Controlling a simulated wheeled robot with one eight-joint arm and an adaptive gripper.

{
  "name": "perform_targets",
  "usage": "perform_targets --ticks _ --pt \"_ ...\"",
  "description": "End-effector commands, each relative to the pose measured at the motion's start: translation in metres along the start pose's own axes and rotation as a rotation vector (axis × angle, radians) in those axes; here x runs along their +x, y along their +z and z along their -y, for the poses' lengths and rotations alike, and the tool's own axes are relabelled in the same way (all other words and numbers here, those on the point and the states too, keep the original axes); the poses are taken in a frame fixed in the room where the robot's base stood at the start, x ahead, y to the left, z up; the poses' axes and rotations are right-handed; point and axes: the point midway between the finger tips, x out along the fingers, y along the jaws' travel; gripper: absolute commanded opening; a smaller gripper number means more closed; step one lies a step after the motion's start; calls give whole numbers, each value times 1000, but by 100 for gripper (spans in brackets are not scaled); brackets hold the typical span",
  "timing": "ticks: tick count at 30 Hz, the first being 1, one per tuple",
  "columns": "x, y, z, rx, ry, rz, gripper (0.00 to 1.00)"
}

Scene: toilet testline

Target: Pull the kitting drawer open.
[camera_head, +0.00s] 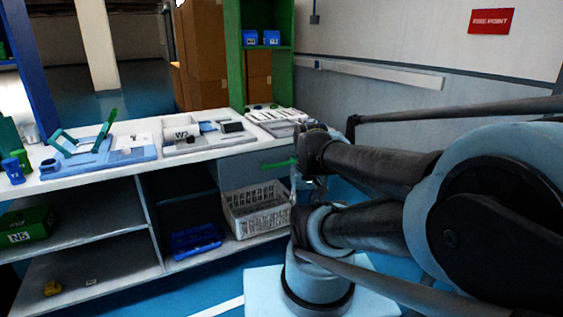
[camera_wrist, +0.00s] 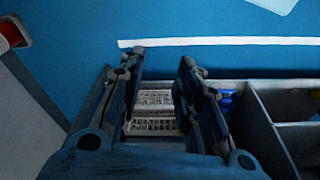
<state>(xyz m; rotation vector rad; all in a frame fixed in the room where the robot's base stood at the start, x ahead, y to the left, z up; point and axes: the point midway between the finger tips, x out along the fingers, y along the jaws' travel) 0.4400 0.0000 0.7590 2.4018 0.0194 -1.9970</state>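The kitting drawer (camera_head: 238,172) is a grey front under the right part of the white worktop in the head view. It looks shut. Its green handle (camera_head: 279,164) sticks out towards the right, close to the end of my arm. My gripper shows in the wrist view (camera_wrist: 163,66), with two dark fingers apart and nothing held between them. In the head view my arm links largely hide the gripper, so its exact gap to the handle cannot be told. I cannot make out the handle in the wrist view.
A white basket (camera_head: 256,212) and a blue tray (camera_head: 196,241) sit on the lower shelf; the basket shows between my fingers in the wrist view (camera_wrist: 152,100). The worktop (camera_head: 95,180) carries fixtures and trays. Blue floor (camera_wrist: 230,58) with a white line lies clear in front.

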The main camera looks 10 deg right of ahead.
Motion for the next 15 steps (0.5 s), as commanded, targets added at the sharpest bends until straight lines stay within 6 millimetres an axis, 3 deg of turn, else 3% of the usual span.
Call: perform_targets --ticks 4,7,11,15 --pt "-7 6 0 5 0 -10 31" --pt "-14 -2 0 33 -1 -11 31" --pt "-30 -27 3 108 -6 -9 31" --pt "-50 -65 3 230 -13 -7 31"
